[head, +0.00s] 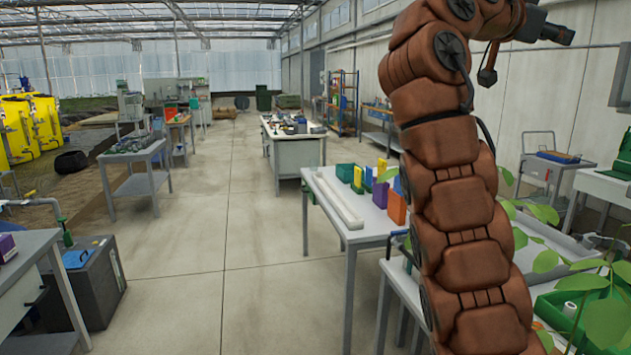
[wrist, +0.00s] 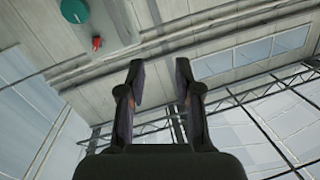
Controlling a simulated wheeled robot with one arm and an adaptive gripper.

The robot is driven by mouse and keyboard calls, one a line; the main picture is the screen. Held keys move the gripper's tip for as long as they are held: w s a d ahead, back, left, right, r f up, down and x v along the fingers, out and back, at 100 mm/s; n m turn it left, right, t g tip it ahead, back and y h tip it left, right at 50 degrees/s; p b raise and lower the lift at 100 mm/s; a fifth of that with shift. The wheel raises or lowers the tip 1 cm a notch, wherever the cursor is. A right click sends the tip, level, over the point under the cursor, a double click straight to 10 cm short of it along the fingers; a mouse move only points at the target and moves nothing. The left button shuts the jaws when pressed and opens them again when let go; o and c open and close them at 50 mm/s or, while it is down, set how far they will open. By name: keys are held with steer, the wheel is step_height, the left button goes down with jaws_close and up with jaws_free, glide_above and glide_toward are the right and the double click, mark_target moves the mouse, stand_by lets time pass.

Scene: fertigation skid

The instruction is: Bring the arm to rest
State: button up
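My arm rises at the right of the head view, its brown covered links bent at the top. My gripper (head: 557,33) is at the upper right of that view, pointing right, high above the benches. In the wrist view my gripper (wrist: 158,75) has its two fingers apart, with nothing between them. Behind the fingers are the wall, pipes and roof frame. The gripper touches nothing that I can see.
A white table (head: 352,246) with colored holders stands left of my arm. Green leafy plants (head: 606,318) and a green tray (head: 553,312) are at the lower right, close to the arm. A wheeled cart (head: 545,170) stands further right. The concrete aisle (head: 215,235) is clear.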

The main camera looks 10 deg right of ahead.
steer(key=w+a+f+n+t+y, duration=0.1)
steer(key=w+a+f+n+y, duration=0.1)
steer(key=f+n, duration=0.25)
steer(key=w+a+f+n+y, duration=0.2)
steer(key=w+f+n, duration=0.1)
steer(key=f, duration=0.2)
steer(key=s+a+f+n+y, duration=0.2)
steer(key=a+f, duration=0.1)
steer(key=f, duration=0.6)
steer(key=s+a+f+n+y, duration=0.3)
steer(key=f, duration=0.5)
steer(key=s+a+f+n+g+y, duration=0.3)
steer(key=s+a+f+y, duration=0.1)
steer(key=s+a+f, duration=0.7)
steer(key=s+a+f+n+g+y+p, duration=0.1)
steer(key=s+a+f+n+g+y, duration=0.2)
steer(key=s+a+f, duration=0.8)
steer(key=s+f, duration=0.7)
steer(key=f, duration=0.1)
steer(key=shift+s+a+y+p, duration=0.2)
steer(key=shift+y+p, duration=0.1)
steer(key=shift+y, duration=0.1)
steer(key=shift+d+f, duration=0.1)
steer(key=shift+d, duration=0.05)
